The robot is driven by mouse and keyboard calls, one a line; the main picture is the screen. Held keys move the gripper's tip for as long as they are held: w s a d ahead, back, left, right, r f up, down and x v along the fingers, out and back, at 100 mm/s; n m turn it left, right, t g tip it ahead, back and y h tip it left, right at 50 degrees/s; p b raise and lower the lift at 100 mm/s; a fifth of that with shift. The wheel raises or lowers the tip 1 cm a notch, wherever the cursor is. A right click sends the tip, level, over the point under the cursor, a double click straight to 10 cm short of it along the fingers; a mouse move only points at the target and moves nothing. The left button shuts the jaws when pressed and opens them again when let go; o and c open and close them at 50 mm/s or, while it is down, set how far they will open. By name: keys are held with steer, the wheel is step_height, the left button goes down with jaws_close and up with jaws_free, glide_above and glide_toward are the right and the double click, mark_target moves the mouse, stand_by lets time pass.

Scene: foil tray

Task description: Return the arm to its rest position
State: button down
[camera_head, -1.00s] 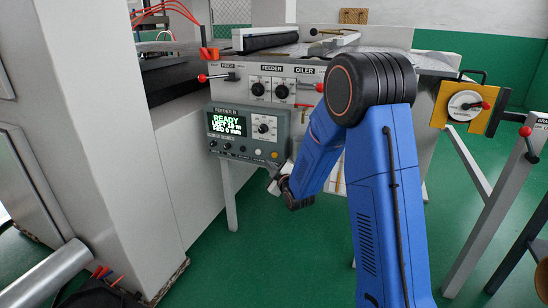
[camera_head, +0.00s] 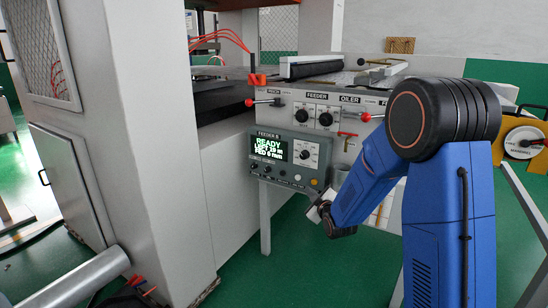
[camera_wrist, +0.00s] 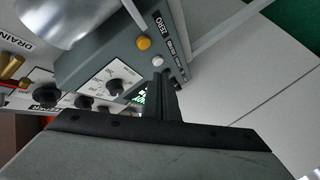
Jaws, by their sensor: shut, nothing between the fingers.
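My blue arm (camera_head: 450,225) stands at the right of the head view, bent with its forearm pointing down and left. My gripper (camera_head: 318,207) is small there and partly hidden, in front of and below the feeder panel. In the wrist view my gripper (camera_wrist: 163,88) shows as narrow dark fingers, shut together with nothing between them. The grey control panel (camera_head: 289,160) with a green READY display lies beyond the fingers. It also shows in the wrist view (camera_wrist: 100,60), tilted, with knobs and buttons. I cannot tell whether the fingers are clear of it by much.
The feeder machine front (camera_head: 290,97) carries knobs and red-tipped levers. A large grey cabinet (camera_head: 150,150) fills the left, with a metal pipe (camera_head: 80,280) low down. A yellow plate with a dial (camera_head: 522,140) is at the right. Green floor (camera_head: 300,262) is open below the panel.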

steer(key=s+d+r+m+g+h, duration=0.1)
steer(key=s+d+r+m+g, duration=0.15)
steer(key=s, duration=0.55)
steer(key=s+d+r+m+g+h, duration=0.1)
steer(key=s+r+m, duration=0.15)
steer(key=s, duration=0.45)
steer(key=s+d+r+m+g, duration=0.1)
steer(key=s+d+r+g, duration=0.15)
steer(key=s, duration=0.55)
steer(key=s+m+g, duration=0.5)
steer(key=s, duration=2.4)
steer(key=shift+s+d+f+h, duration=0.15)
steer(key=shift+s+d+h, duration=0.15)
steer(key=shift+s, duration=0.1)
